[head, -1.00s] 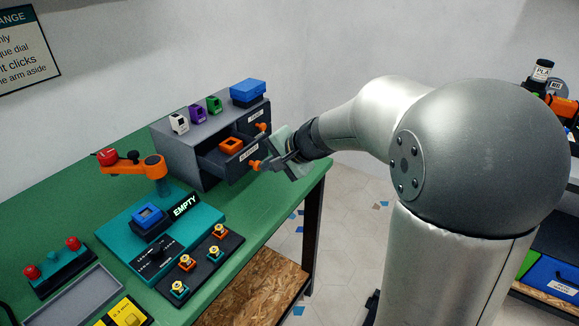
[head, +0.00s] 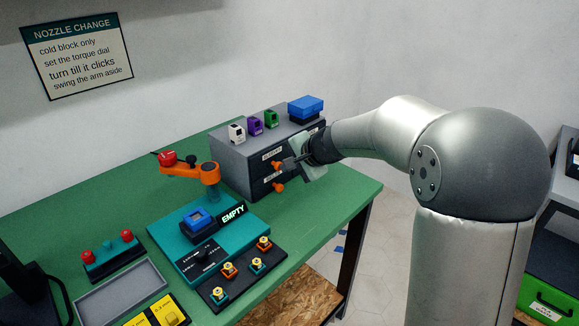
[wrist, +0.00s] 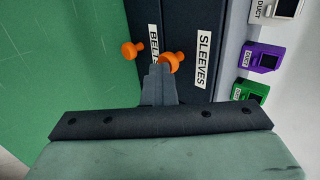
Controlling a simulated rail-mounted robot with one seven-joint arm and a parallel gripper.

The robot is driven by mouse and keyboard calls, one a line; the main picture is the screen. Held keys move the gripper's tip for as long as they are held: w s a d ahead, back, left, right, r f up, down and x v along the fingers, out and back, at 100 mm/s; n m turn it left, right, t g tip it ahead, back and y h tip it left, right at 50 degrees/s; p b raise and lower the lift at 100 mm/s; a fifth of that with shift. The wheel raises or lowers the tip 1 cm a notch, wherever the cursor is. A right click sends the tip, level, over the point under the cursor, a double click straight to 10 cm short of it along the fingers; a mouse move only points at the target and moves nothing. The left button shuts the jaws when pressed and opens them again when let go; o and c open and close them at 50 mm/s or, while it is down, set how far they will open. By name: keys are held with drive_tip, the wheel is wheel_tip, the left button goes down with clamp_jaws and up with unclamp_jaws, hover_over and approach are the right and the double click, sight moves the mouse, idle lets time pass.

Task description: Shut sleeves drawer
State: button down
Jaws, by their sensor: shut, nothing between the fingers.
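The grey cabinet (head: 235,166) stands at the back of the green bench. In the wrist view the sleeves drawer (wrist: 204,25) has a dark front, a white SLEEVES label and an orange knob (wrist: 174,58). Its front looks flush with the cabinet, with no open interior showing. My gripper (head: 289,162) is shut and empty. Its fingertips (wrist: 159,72) are at the sleeves knob and partly cover it; I cannot tell whether they touch. The belts drawer (wrist: 146,14) lies below it, with its own orange knob (wrist: 130,50), and also looks shut.
White (head: 236,133), purple (head: 256,126) and green (head: 271,119) blocks and a blue box (head: 306,108) stand on the cabinet. An orange swing arm (head: 190,170) and a teal EMPTY station (head: 180,235) are in front-left. Bare bench (head: 335,190) lies front-right.

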drive_tip(key=s+d+f+b+v, duration=0.1)
drive_tip(key=f+b+v, duration=0.1)
drive_tip(key=v, duration=1.1)
drive_tip(key=s+d+f+n+g+h+p, duration=0.1)
drive_tip(key=s+f+n+g+h+p, duration=0.1)
drive_tip(key=s, duration=0.7)
drive_tip(key=s+d+f+n+g+h+p, duration=0.2)
drive_tip(key=s+n+p, duration=0.2)
drive_tip(key=s, duration=0.6)
drive_tip(key=s+d+f+n+g+h+p, duration=0.2)
drive_tip(key=s+f+n, duration=0.1)
drive_tip(key=s, duration=0.6)
drive_tip(key=shift+s+d+p, duration=0.15)
drive_tip(key=shift+p, duration=0.25)
drive_tip(key=shift+f, duration=0.1)
